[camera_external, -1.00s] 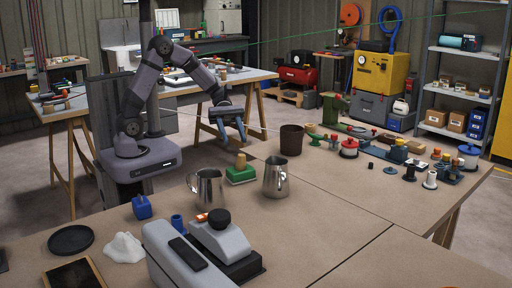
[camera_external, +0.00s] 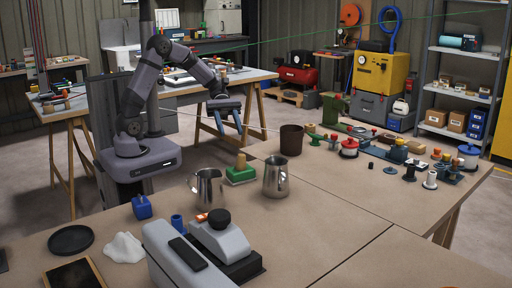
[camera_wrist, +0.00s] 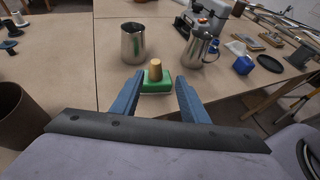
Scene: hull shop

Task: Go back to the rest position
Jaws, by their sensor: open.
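My gripper (camera_external: 231,134) hangs in the air above the far edge of the near table, with its blue fingers pointing down. It is open and empty. In the wrist view its two fingers (camera_wrist: 156,98) are spread wide apart. Between and beyond them in that picture a green block with a tan cork-like knob (camera_wrist: 155,80) stands on the table, apart from the fingers. The same green block (camera_external: 240,175) shows in the external view below my gripper.
Two metal pitchers (camera_external: 208,188) (camera_external: 276,176) stand near the green block. A dark brown cup (camera_external: 291,140) stands to the right of my gripper. A grey machine (camera_external: 205,250) fills the near table's front. Several small parts crowd the table's right. The space around my gripper is clear.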

